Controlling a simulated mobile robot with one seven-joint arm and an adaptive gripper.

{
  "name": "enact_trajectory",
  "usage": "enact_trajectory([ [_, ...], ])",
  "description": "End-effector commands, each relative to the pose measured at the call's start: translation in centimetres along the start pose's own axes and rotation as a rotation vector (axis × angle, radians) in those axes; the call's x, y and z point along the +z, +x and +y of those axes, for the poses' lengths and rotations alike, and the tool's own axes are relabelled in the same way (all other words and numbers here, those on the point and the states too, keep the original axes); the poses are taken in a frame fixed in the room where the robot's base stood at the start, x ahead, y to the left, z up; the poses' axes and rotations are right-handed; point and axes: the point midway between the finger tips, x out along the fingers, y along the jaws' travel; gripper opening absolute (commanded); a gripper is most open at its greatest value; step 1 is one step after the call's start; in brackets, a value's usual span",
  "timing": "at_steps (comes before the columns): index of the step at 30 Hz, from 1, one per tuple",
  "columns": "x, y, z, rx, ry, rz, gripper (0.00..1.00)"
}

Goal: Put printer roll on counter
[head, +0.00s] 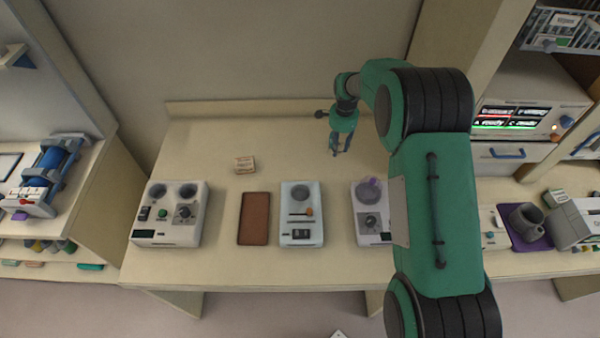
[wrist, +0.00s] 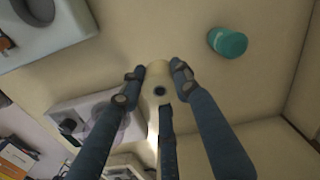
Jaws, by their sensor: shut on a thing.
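My gripper (head: 341,148) is over the back part of the cream counter (head: 270,135) in the head view. In the wrist view its blue fingers (wrist: 157,75) are shut on a pale printer roll (wrist: 159,80), whose dark core hole faces the camera. The roll cannot be made out in the head view. I cannot tell whether it touches the counter or hangs just above it.
Several devices stand along the counter's front, including a white two-well unit (head: 170,215). A brown pad (head: 255,218) and small box (head: 245,164) lie left. A teal cylinder (wrist: 228,42) stands near the roll in the wrist view. The counter's back left is clear.

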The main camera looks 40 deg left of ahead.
Motion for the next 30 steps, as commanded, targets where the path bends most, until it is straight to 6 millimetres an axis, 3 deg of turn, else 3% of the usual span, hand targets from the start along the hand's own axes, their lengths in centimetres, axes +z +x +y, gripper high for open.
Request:
enact_trajectory([
  [15,0.0,5.3,0.0,0.001,0.0,-0.001,0.05],
  [30,0.0,6.1,0.0,0.001,0.0,0.0,0.05],
])
